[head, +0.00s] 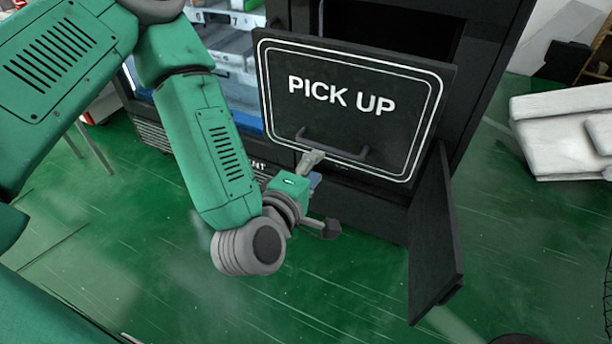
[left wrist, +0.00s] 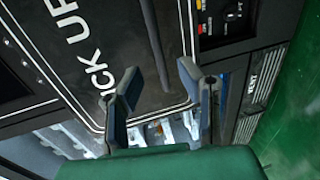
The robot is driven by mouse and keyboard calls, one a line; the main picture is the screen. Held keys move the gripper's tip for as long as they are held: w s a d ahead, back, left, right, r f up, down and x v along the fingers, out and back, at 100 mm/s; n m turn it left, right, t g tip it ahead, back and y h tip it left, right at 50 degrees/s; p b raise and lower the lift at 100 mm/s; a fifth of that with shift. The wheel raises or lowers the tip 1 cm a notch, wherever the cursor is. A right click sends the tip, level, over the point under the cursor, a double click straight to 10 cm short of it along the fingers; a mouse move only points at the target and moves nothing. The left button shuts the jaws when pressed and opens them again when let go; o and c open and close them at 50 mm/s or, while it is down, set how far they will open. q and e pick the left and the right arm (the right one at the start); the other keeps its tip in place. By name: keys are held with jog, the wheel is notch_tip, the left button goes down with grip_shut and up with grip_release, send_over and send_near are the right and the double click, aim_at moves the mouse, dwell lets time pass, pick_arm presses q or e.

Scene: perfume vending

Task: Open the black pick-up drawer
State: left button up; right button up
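The black pick-up drawer (head: 350,105) has a white outline and "PICK UP" lettering on its front. Its panel stands out from the dark cabinet, with a dark opening behind its upper edge. A dark bar handle (head: 335,146) runs across its lower part. My left gripper (head: 311,158) is near the left end of the handle, below it. In the left wrist view, my left gripper (left wrist: 157,78) has its two fingers apart, with the handle (left wrist: 155,45) showing between and beyond them. I cannot tell whether a finger touches it. My right gripper is not in view.
A dark lower door (head: 437,240) hangs swung out at the cabinet's right. Vending shelves (head: 235,50) stand left of the drawer. A white block-like object (head: 565,135) lies at the right. The green floor (head: 340,290) in front is clear.

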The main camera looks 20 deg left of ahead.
pick_arm(q)
jog(key=v, duration=0.4)
dwell(0.4)
jog(key=s+a+f+m+g+h, duration=0.1)
jog(key=s+f+m+g, duration=0.4)
jog(key=f, duration=0.4)
jog(key=s+a+f+m+g+h, duration=0.1)
jog(key=s+f+m+g, duration=0.35)
jog(key=f+m, duration=0.3)
jog(key=s+a+f+m+g+y, duration=0.2)
jog(key=s+a+f+m+g, duration=0.3)
jog(key=s+a, duration=0.4)
jog(key=shift+s+f+m+y, duration=0.35)
jog(key=shift+s+f, duration=0.15)
jog(key=shift+s, duration=0.6)
